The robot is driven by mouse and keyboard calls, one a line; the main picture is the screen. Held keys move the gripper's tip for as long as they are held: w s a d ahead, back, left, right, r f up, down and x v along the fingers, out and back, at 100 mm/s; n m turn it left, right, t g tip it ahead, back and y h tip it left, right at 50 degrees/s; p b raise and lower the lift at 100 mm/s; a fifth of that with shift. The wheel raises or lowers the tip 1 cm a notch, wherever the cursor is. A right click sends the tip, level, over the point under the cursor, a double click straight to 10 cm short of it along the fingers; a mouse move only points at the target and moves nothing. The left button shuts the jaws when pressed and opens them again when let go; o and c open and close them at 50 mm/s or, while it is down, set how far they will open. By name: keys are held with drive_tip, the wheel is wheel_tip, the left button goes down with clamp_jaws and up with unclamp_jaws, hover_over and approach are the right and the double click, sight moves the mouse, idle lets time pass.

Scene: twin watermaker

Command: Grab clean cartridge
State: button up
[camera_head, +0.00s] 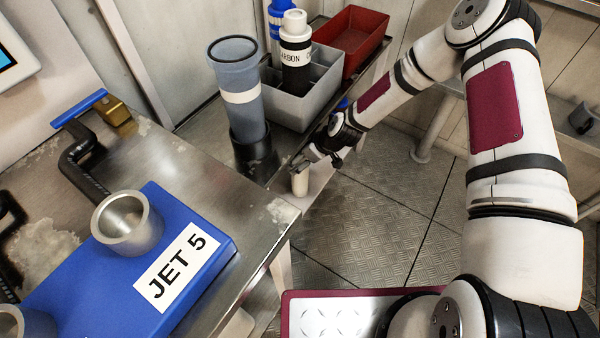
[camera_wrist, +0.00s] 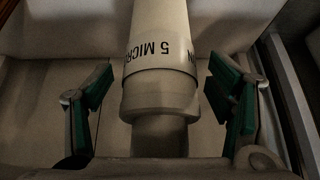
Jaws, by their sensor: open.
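A cream-white cartridge (camera_wrist: 160,45) marked "5 MICRON" fills the middle of the wrist view, its lettering upside down. My gripper (camera_wrist: 162,100) is open, with one green-padded finger on each side of the cartridge and a gap on both sides. In the head view my gripper (camera_head: 322,153) is low beside the metal bench's edge. A small cream cylinder (camera_head: 300,183) shows just under it; I cannot tell for sure that it is the same cartridge. The cartridge's far end is out of the wrist view.
A grey bin (camera_head: 318,105) holds a white-and-black cartridge marked "CARBON" (camera_head: 295,62) and a blue-topped one (camera_head: 276,15). A red bin (camera_head: 352,40) is behind it. A tall blue-grey housing (camera_head: 238,100) stands nearby. A blue "JET 5" block (camera_head: 110,270) sits front left.

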drive_tip(key=shift+w+a+f, duration=0.1)
drive_tip(key=shift+f, duration=0.15)
drive_tip(key=shift+c, duration=0.6)
drive_tip(key=c, duration=1.6)
drive_tip(key=shift+c, duration=0.2)
drive_tip(key=shift+r, duration=0.15)
